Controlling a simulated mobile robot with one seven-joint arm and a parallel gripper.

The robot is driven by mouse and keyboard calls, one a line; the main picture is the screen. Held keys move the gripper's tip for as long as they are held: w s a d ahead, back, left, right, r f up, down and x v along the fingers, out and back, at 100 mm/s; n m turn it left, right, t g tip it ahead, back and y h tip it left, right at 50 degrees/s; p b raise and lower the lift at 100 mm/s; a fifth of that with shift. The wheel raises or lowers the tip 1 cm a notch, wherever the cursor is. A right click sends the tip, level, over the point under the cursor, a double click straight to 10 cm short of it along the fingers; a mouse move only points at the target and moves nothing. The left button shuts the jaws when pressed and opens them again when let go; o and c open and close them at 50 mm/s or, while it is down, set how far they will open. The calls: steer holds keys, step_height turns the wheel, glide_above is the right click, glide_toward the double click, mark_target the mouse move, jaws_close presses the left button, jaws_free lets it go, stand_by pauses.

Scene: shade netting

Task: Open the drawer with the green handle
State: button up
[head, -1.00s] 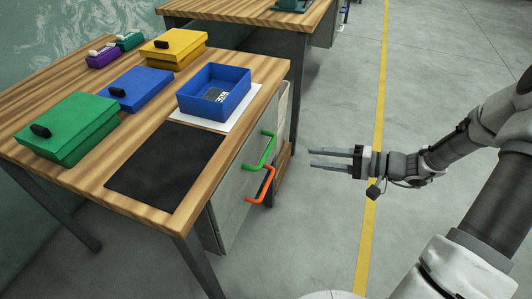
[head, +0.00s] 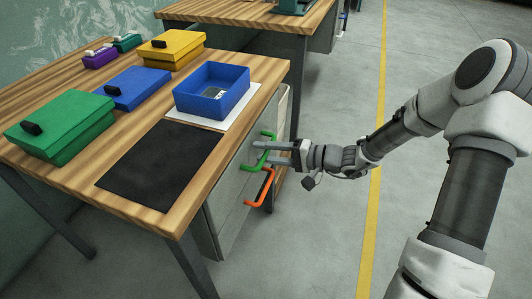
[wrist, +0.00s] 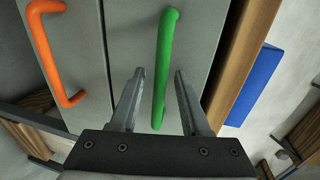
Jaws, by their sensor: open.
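The green handle (head: 258,160) is on the upper drawer front (head: 237,169), under the right edge of the wooden table. It also shows in the wrist view (wrist: 166,65), upright in that picture. The orange handle (head: 262,188) is on the drawer below; it shows at the left of the wrist view (wrist: 48,55). My gripper (head: 262,152) is open at the green handle. In the wrist view my gripper (wrist: 158,75) has one finger on each side of the green handle, with gaps to both. The drawer looks shut.
On the table (head: 190,205) are a blue open box (head: 213,104) on a white sheet, a black mat (head: 160,163), and green (head: 60,128), blue (head: 135,90) and yellow (head: 172,50) lidded boxes. The floor to the right is clear.

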jaws_close()
stand_by(1.4)
